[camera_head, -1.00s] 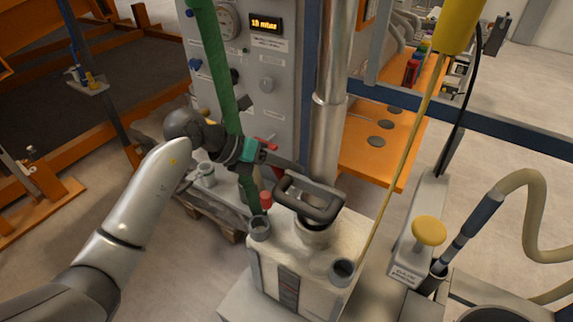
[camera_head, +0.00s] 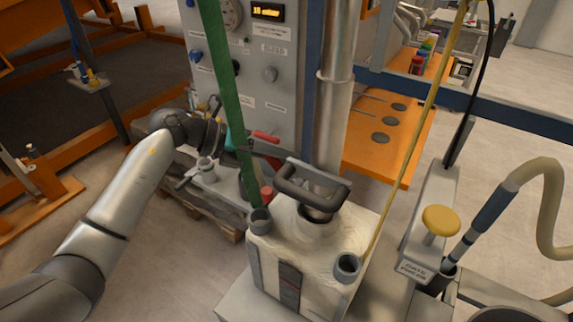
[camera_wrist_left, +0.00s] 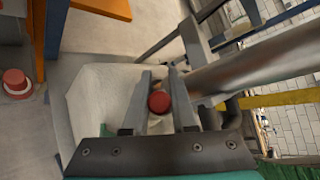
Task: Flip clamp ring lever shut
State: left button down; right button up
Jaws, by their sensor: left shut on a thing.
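My left gripper (camera_wrist_left: 160,82) is shut on a small round red knob, likely the red tip of the clamp ring lever (camera_wrist_left: 159,102), which sits between its two grey fingers in the left wrist view. The ring and the rest of the lever cannot be made out. A steel pipe (camera_wrist_left: 255,62) runs close to the right of the fingers. In the head view the pipe (camera_head: 329,110) stands upright behind the white machine (camera_head: 305,245). The left gripper is partly behind the green hose there, and its fingertips are unclear. My right gripper is not in view.
The green hose (camera_head: 222,75) hangs close by the left gripper. A black handle (camera_head: 313,200) tops the white machine. The grey panel (camera_head: 255,100) stands behind. A yellow knob (camera_head: 440,220) and beige hose (camera_head: 552,215) are at the right. Floor is open at lower left.

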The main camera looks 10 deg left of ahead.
pick_arm(q)
jog(key=f+n+h+b, duration=0.1)
jog(key=h+b, duration=0.1)
jog(key=b, duration=0.1)
jog(key=a+f+n+h+b, duration=0.1)
jog(key=h+b, duration=0.1)
jog(key=b, duration=0.2)
jog(key=a+f+n+h+b, duration=0.1)
jog(key=f+n+h+b, duration=0.1)
jog(key=b, duration=0.1)
jog(key=shift+w+t, duration=0.4)
jog(key=shift+f+n+h+b, duration=0.3)
jog(key=shift+n+h+b, duration=0.4)
jog(key=shift+b, duration=0.4)
jog(key=shift+d, duration=0.1)
jog(key=c, duration=0.7)
grip_release()
